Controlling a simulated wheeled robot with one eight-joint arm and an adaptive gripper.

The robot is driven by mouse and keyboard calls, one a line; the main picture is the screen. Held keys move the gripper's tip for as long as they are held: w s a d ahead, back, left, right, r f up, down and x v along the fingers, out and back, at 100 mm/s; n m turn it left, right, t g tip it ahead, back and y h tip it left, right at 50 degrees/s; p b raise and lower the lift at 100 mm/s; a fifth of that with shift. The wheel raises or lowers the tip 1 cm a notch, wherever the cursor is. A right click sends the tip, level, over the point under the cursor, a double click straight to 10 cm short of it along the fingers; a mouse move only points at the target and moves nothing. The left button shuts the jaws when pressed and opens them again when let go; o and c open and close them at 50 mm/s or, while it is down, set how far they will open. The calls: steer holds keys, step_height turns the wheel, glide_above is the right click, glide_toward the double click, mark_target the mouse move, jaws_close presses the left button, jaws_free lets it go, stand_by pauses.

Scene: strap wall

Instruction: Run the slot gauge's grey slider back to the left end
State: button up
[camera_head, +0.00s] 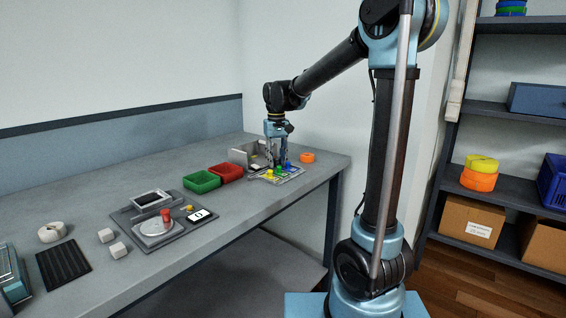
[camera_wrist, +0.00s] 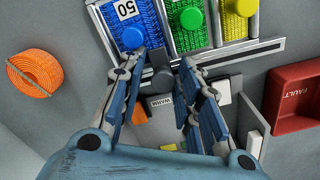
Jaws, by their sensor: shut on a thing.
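The slot gauge's metal rail (camera_wrist: 235,52) runs along the edge of the strap board (camera_head: 292,176). The dark grey slider (camera_wrist: 161,68) stands near the rail's left end in the wrist view, the side toward the orange roll. My gripper (camera_wrist: 168,62) is shut on the slider, with a finger on each side of it. In the head view my gripper (camera_head: 277,162) points down over the board. The fingers hide part of the slider and rail. Blue (camera_wrist: 133,37), green (camera_wrist: 191,17) and yellow (camera_wrist: 246,7) knobs sit on straps beside the rail; a "50" tag lies on the blue strap.
An orange roll (camera_head: 307,158) lies near the table's right end. Red (camera_head: 226,172) and green (camera_head: 201,181) bins stand left of the board. A grey upright plate (camera_head: 241,158) and small pale pieces are close to my gripper. A scale (camera_head: 155,228) is farther left.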

steer(key=shift+s+a, duration=0.6)
steer(key=shift+s, duration=0.15)
steer(key=shift+s+a, duration=0.55)
steer(key=shift+s, duration=0.2)
steer(key=o, duration=0.6)
steer(key=shift+r, duration=3)
